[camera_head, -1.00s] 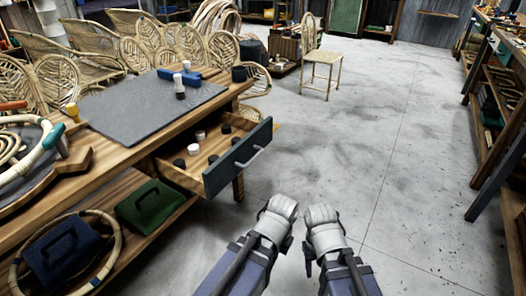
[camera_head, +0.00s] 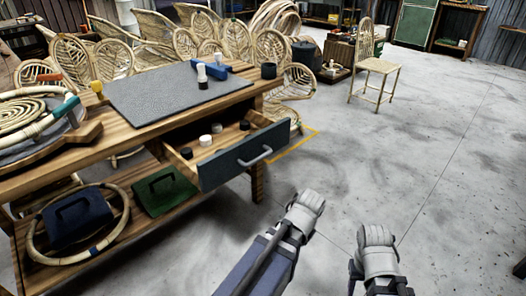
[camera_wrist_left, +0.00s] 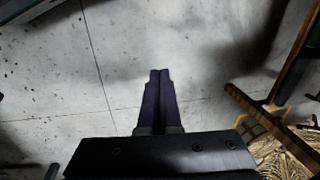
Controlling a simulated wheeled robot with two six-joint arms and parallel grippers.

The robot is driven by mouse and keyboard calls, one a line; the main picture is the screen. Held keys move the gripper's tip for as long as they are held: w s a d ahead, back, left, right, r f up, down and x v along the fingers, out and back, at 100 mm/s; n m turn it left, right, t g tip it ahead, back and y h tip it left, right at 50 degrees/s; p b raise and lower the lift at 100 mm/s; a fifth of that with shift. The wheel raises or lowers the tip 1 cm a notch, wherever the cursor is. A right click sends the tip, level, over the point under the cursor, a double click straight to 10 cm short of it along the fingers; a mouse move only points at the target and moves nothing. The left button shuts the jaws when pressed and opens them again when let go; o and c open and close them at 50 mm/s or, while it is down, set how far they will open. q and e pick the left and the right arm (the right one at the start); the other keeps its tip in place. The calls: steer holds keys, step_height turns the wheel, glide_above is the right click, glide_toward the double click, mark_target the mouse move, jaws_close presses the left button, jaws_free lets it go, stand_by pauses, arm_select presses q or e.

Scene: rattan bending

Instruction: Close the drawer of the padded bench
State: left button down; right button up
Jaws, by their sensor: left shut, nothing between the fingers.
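The padded bench (camera_head: 130,128) is a wooden workbench with a grey mat (camera_head: 175,98) on top, at the left of the head view. Its drawer stands open towards me, with a dark grey front (camera_head: 228,168) and a metal bar handle (camera_head: 256,157). Several small black and white pieces lie inside. My left arm's end is in front of the drawer to the right, apart from it. In the left wrist view my left gripper (camera_wrist_left: 160,76) is shut and empty above the floor. My right gripper (camera_head: 378,240) is farther right; its fingers cannot be made out.
A lower shelf (camera_head: 105,238) holds a dark blue case (camera_head: 78,222), a green case (camera_head: 163,190) and a rattan ring. A rattan chair (camera_head: 374,75) stands behind at the right. Concrete floor (camera_head: 410,150) is clear on the right.

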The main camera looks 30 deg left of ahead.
arm_select(q)
steer(key=w+a+r+m+t+y, duration=0.2)
steer(key=w+a+r+m+y, duration=0.4)
steer(key=a+m, duration=0.35)
steer(key=w+r+m+t+y, duration=0.1)
steer(key=w+r+m+y, duration=0.1)
steer(key=r+m+y, duration=0.2)
steer(key=w+d+r+m+t+y, duration=0.1)
steer(key=r+m+y, duration=0.4)
steer(key=r, duration=0.5)
steer(key=shift+w+d+r+t+b, duration=0.2)
steer(key=shift+w+t+b, duration=0.15)
steer(key=shift+w+t, duration=0.45)
steer(key=shift+m, duration=0.25)
